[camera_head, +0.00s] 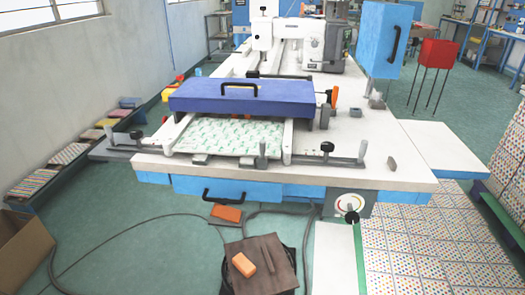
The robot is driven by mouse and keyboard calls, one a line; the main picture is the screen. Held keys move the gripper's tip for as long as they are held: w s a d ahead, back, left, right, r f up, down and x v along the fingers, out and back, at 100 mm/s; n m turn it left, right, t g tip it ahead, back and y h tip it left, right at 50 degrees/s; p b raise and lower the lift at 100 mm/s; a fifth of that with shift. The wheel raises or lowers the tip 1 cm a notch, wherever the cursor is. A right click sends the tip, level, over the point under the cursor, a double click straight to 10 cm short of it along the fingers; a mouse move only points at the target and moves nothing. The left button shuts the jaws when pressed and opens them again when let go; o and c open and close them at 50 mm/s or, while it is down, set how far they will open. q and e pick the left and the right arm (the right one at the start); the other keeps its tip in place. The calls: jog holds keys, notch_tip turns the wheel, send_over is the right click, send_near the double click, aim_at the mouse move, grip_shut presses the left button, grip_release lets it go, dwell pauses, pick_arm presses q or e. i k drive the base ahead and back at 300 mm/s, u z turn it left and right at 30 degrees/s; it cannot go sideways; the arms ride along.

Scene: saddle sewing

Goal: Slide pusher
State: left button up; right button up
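A long blue-purple block with a black handle on top, which looks like the pusher (290,99), lies across the white sewing table (350,172). Below its near edge, a white sheet with a green pattern (225,136) lies between two light side rails. I cannot tell whether the block touches the sheet. A white sewing machine (297,38) stands behind the block at the back of the table. Neither of my grippers shows in the head view.
A tall blue cabinet (383,40) stands at the right. Cables cross the green floor at the left.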

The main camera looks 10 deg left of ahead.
aim_at(261, 159)
jog(key=u, duration=0.1)
jog(key=k, duration=0.4)
jog(key=u, duration=0.45)
jog(key=i, duration=1.05)
jog(key=z, duration=1.1)
